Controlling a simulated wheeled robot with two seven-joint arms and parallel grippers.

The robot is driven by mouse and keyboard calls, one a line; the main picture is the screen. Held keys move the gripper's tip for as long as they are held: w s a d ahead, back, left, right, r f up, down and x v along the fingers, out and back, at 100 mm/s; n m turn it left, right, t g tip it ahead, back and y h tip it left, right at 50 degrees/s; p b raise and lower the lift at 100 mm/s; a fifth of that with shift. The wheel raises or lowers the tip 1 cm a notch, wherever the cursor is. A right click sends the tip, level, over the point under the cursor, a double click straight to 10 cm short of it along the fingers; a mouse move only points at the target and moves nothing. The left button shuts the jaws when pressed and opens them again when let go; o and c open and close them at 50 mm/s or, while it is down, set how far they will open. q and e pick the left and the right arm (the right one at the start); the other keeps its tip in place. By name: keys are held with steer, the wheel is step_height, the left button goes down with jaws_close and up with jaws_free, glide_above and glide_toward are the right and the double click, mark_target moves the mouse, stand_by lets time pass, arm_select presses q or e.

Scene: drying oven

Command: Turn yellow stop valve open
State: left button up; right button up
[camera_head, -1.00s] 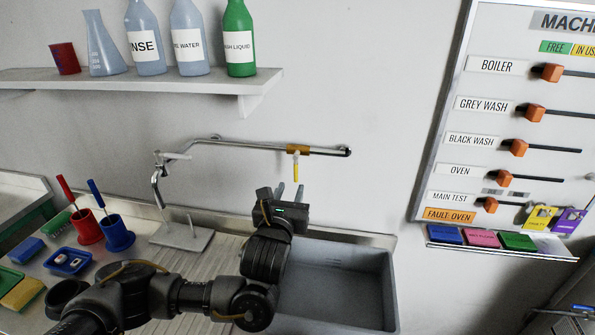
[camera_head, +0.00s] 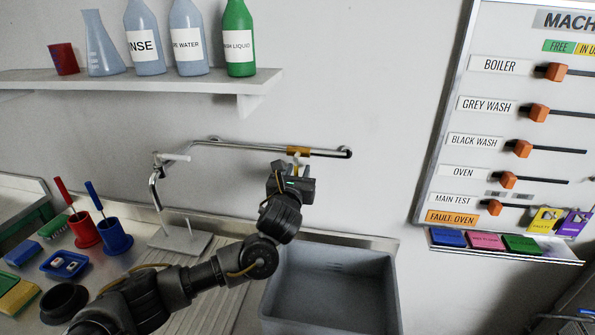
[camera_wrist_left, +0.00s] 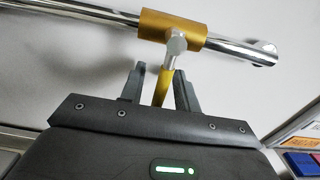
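The yellow stop valve (camera_head: 298,151) is a brass-yellow sleeve on the chrome pipe (camera_head: 240,145) along the wall. In the left wrist view its yellow body (camera_wrist_left: 172,30) is at the top, and its yellow lever (camera_wrist_left: 162,86) hangs down from a silver stem. My left gripper (camera_head: 287,165) is just below the valve and hides most of the lever in the head view. In the wrist view its two fingers (camera_wrist_left: 158,88) stand apart on either side of the lever, with gaps visible. My right gripper is not in view.
A grey sink basin (camera_head: 335,285) is below the valve. A shelf (camera_head: 130,78) with bottles is above on the left. A lever board (camera_head: 520,120) hangs on the right. The wall around the valve is clear.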

arm_select(q)
jaws_close()
steer(key=shift+d, duration=0.1)
stand_by(0.4)
steer(key=n, duration=0.1)
steer(key=d+n, duration=0.1)
steer(key=shift+s+r+n, duration=0.1)
steer(key=shift+n, duration=0.3)
steer(key=shift+s+d+r+n+p, duration=0.15)
steer(key=shift+d+n+p, duration=0.15)
steer(key=shift+n, duration=0.35)
steer(key=shift+w+d+r+n+p, duration=0.1)
steer(key=shift+d+n+p, duration=0.25)
steer(key=shift+n, duration=0.35)
steer(key=shift+s+d+r+n+p, duration=0.15)
steer(key=shift+n+p, duration=0.25)
steer(key=shift+n, duration=0.25)
